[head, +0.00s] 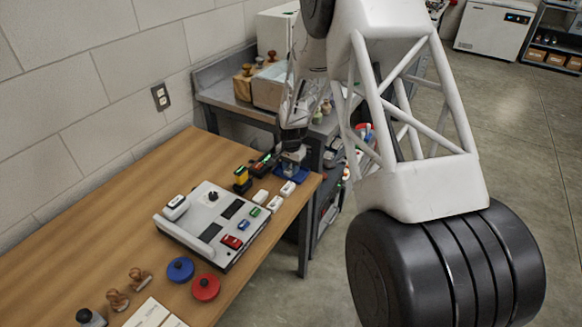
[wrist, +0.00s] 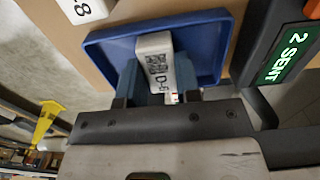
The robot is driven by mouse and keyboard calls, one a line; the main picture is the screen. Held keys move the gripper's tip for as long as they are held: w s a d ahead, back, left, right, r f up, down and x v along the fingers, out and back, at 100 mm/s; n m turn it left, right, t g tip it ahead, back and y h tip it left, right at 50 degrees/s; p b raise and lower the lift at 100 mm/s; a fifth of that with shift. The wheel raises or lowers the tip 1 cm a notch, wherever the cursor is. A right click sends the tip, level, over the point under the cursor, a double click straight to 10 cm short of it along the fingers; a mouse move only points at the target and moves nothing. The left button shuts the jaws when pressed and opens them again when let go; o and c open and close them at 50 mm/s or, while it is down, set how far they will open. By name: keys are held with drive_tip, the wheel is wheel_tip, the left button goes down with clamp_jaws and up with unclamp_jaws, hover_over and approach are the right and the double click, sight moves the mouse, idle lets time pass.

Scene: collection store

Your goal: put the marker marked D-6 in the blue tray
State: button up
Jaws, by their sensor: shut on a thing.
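The white marker marked D-6 (wrist: 157,62), with a square code on its face, is between the fingers of my gripper (wrist: 158,82) in the wrist view. My gripper is shut on it. The blue tray (wrist: 212,42) lies behind and around the marker in that view, so the marker is over the tray; I cannot tell whether it touches the tray floor. In the head view my gripper (head: 293,157) is low over the blue tray (head: 292,176) at the table's far right end. The held marker is not clear there.
White markers (head: 260,197) lie just in front of the tray; one ending in 8 (wrist: 82,8) shows in the wrist view. A black holder labelled "2 SENT" (wrist: 292,55) stands beside the tray. A grey control panel (head: 215,225) sits nearer. The table's left part (head: 90,225) is clear.

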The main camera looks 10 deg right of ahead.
drive_tip(key=o, duration=0.9)
wheel_tip(320, 180, up, 12)
idle(0.4)
drive_tip(key=shift+r, duration=0.2)
idle(0.4)
